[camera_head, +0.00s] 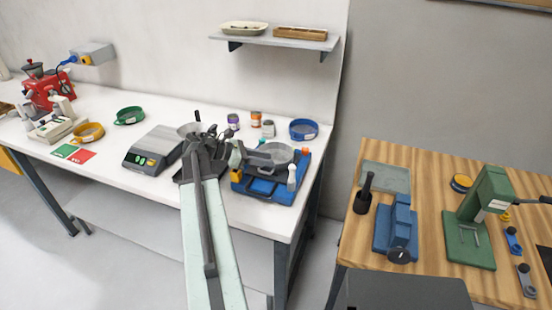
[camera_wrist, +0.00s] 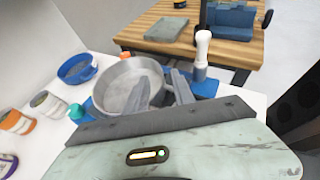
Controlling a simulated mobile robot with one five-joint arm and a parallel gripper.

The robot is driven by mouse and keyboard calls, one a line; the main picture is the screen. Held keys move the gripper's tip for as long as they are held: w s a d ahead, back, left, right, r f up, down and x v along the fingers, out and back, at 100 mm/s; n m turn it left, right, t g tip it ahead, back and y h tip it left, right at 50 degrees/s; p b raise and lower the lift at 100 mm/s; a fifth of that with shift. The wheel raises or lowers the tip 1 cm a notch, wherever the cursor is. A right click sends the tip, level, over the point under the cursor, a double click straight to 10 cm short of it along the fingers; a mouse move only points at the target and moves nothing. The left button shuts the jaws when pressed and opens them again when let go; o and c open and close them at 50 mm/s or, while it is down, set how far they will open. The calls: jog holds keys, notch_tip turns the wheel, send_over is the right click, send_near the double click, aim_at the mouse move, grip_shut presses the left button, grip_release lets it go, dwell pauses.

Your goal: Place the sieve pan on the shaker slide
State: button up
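The sieve pan (camera_head: 275,153) is a round grey metal pan at the blue shaker (camera_head: 262,188), near the right end of the white bench. In the wrist view, the pan (camera_wrist: 122,88) appears upright, with the blue shaker (camera_wrist: 205,87) showing beneath and beside it. Whether it rests fully on the slide is hidden. My gripper (camera_wrist: 160,76) reaches to the pan's near side. One finger overlaps the pan's inside and the other is beside its wall. The fingertips stand apart with a visible gap, so the gripper looks open. In the head view, my gripper (camera_head: 252,157) is small and partly merges with the pan.
A white-capped bottle (camera_wrist: 202,50) stands close beside the pan. A blue sieve ring (camera_head: 303,129) and several small jars (camera_head: 255,119) are behind the shaker. A scale (camera_head: 154,150) is to the left. A wooden table (camera_head: 430,215) with a green press is at right, across a gap.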

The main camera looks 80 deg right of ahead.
jog(key=p+v, duration=0.2)
jog(key=v, duration=0.5)
